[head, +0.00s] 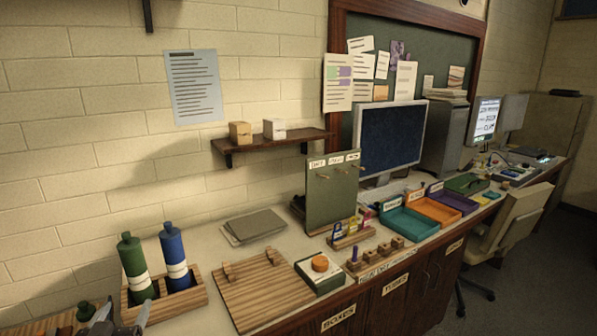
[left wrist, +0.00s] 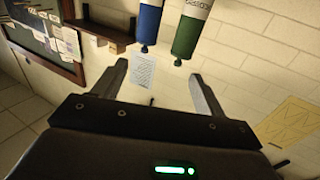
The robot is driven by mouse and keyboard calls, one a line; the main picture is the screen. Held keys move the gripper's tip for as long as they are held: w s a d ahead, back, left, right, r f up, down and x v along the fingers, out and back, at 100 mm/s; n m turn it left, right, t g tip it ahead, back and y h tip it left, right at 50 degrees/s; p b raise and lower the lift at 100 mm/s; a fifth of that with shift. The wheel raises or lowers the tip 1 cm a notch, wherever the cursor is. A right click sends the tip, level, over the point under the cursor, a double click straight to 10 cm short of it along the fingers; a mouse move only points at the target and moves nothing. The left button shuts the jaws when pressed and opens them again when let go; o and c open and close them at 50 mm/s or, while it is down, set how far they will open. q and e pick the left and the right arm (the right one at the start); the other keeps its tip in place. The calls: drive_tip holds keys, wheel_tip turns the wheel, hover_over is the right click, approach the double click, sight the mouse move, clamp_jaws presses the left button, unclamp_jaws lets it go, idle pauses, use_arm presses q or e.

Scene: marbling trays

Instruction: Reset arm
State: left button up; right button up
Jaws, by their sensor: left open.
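My left gripper (head: 118,322) shows at the bottom left of the head view, low in front of the bottle holder. In the left wrist view its two fingers (left wrist: 160,85) are spread apart with nothing between them. A green bottle (head: 133,262) and a blue bottle (head: 174,250) with white bands stand upright in a wooden holder (head: 196,300). In the left wrist view the blue bottle (left wrist: 148,22) and green bottle (left wrist: 187,38) appear upside down beyond the fingers. My right gripper is in neither view.
A slatted wooden board (head: 262,295) lies right of the holder. Grey sheets (head: 255,226) lie behind it. A green pegboard (head: 333,200), a monitor (head: 392,140) and teal (head: 408,226), orange (head: 437,209) and purple trays stand further right. A wall shelf (head: 270,142) holds two small boxes.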

use_arm(q)
drive_tip(key=s+d+f+m+g+h, duration=0.2)
drive_tip(key=s+d+f+g, duration=0.4)
drive_tip(key=f, duration=0.4)
drive_tip(key=s+d+f+m+g+h, duration=0.1)
drive_tip(key=s+d+f+g+h, duration=0.15)
drive_tip(key=s+d+f, duration=0.5)
drive_tip(key=s+d+f+m+g, duration=0.1)
drive_tip(key=s+d+f+g, duration=0.15)
drive_tip(key=s, duration=0.25)
drive_tip(key=s+d+f+m+g, duration=0.1)
drive_tip(key=s+f+g, duration=0.2)
drive_tip(key=s, duration=0.3)
wheel_tip(320, 180, down, 30)
drive_tip(key=r+b, duration=0.1)
drive_tip(key=b, duration=0.4)
drive_tip(key=s+a+f+g+b, duration=0.1)
drive_tip(key=s+f+b, duration=0.1)
drive_tip(key=s+f, duration=0.6)
drive_tip(key=s+a+f+g+b, duration=0.1)
drive_tip(key=s+a+f+b, duration=0.1)
drive_tip(key=s+f, duration=0.7)
wheel_tip(320, 180, down, 6)
drive_tip(key=shift+r+b, duration=0.1)
drive_tip(key=shift+b, duration=0.4)
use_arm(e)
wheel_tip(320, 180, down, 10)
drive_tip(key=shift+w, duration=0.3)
